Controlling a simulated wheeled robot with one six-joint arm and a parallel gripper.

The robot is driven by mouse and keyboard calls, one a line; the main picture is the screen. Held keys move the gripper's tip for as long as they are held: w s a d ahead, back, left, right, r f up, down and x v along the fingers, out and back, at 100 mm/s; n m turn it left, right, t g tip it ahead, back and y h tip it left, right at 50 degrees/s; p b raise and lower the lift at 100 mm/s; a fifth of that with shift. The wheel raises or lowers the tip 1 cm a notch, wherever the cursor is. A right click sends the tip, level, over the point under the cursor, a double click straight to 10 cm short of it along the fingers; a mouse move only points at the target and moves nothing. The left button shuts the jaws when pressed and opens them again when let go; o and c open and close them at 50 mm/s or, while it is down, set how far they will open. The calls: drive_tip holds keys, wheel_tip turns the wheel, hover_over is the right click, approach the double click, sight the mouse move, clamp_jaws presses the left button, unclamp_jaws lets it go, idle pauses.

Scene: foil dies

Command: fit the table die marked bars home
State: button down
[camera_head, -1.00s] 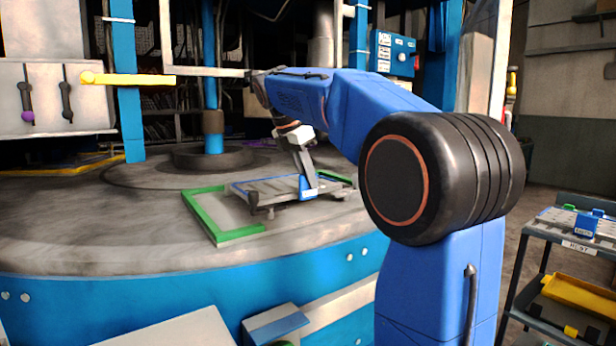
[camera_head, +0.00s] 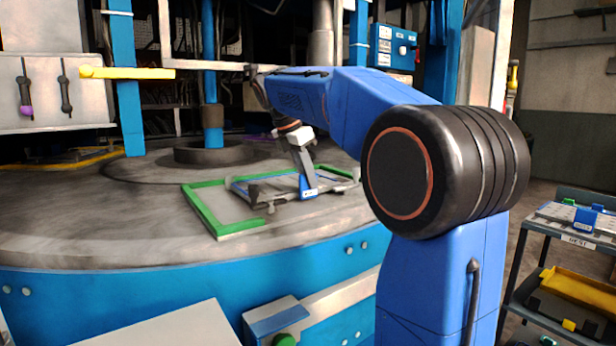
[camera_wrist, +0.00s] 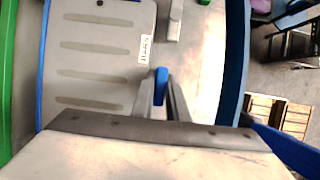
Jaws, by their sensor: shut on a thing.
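The bars die is a flat grey plate (camera_wrist: 95,65) with several dark slots, a blue edge and a small white label, seen in the wrist view. In the head view the die (camera_head: 262,187) lies level at the green frame (camera_head: 206,213) on the round table; whether it is seated or just above the table I cannot tell. My gripper (camera_head: 306,192) points down at the die's near right side. In the wrist view my gripper (camera_wrist: 164,98) is shut on the die's blue grip (camera_wrist: 161,78). The die's far right part is partly hidden by my gripper.
The round grey table (camera_head: 90,222) is clear to the left of the frame. A blue column (camera_head: 212,75) stands behind. A yellow bar (camera_head: 125,76) juts out at left. A trolley (camera_head: 575,240) with trays stands at right.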

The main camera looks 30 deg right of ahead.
drive_tip(key=shift+f, duration=0.25)
drive_tip(key=c, duration=1.7)
unclamp_jaws()
drive_tip(key=shift+o, duration=0.2)
drive_tip(key=v, duration=1.7)
drive_tip(key=shift+r, duration=0.2)
